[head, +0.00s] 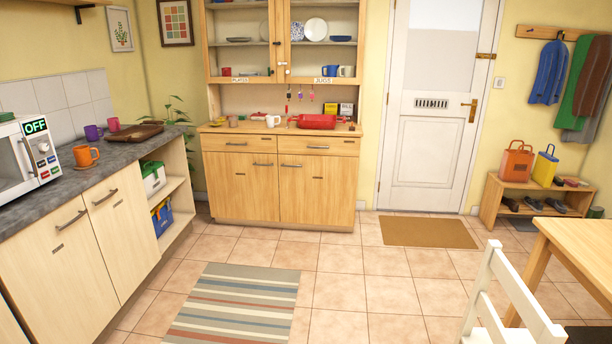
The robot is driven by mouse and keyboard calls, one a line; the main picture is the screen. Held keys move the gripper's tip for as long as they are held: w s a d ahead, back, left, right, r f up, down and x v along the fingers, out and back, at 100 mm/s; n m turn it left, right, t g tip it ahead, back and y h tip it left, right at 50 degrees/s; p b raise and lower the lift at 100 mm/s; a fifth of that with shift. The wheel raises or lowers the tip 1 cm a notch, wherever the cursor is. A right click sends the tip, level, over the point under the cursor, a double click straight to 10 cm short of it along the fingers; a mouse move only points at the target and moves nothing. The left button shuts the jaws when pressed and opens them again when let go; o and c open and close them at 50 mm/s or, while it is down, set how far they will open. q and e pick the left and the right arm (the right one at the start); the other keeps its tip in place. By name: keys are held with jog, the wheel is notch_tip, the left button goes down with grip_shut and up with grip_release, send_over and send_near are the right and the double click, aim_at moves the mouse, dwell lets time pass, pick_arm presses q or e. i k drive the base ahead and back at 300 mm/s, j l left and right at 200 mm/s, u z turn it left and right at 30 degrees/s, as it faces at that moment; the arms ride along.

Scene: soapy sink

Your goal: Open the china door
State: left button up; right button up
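A wooden dresser (281,170) stands against the far wall. Its upper part has two glazed doors, a left door (209,40) and a right door (362,40), which meet in the middle and look shut. Small knobs (284,64) sit near the meeting edges. Plates, bowls and mugs show behind the glass. A label under the right door reads JUGS (324,82); the label under the left door (240,80) is too small to read surely. I cannot read the word china anywhere. Neither of my grippers is in view.
A red dish (317,122) and small items stand on the dresser's ledge. A counter with a microwave (27,155) runs along the left. A striped rug (235,308) lies on open tiled floor. A white chair (505,300) and table (580,240) stand at right.

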aim_at(316, 190)
jog(key=i+z, duration=0.35)
jog(key=i, duration=1.8)
